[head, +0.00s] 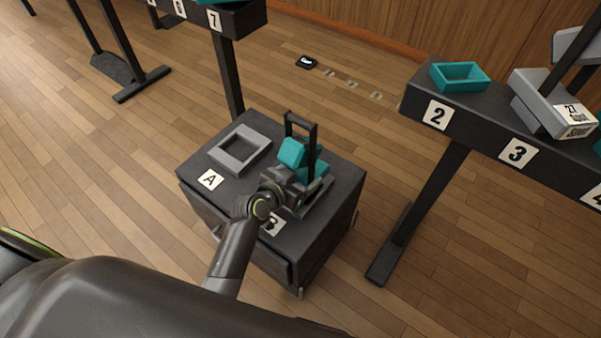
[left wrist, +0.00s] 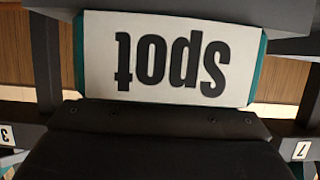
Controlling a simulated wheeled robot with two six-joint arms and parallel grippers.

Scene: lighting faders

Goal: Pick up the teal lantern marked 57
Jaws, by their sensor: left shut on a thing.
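The teal lantern (head: 292,153) is at the place marked B on the dark cart, with a black upright bracket (head: 313,150) on it. My left gripper (head: 292,183) is shut on it from the near side. Gripper and lantern overlap, so the exact grip point is hidden. A grey holder (head: 319,203) shows under the lantern; I cannot tell whether they touch. In the left wrist view a white label (left wrist: 172,58) with "Spot" upside down fills the upper middle, with teal edges beside it. No number 57 is readable. My right gripper is not in view.
On the dark cart (head: 330,238), an empty grey holder (head: 258,154) sits at A. A dark rail (head: 477,118) at right carries an empty teal holder (head: 445,84) at 2 and a grey lantern (head: 535,103) marked 27 near 3. Another rail (head: 245,20) stands at top left. Wooden floor lies between.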

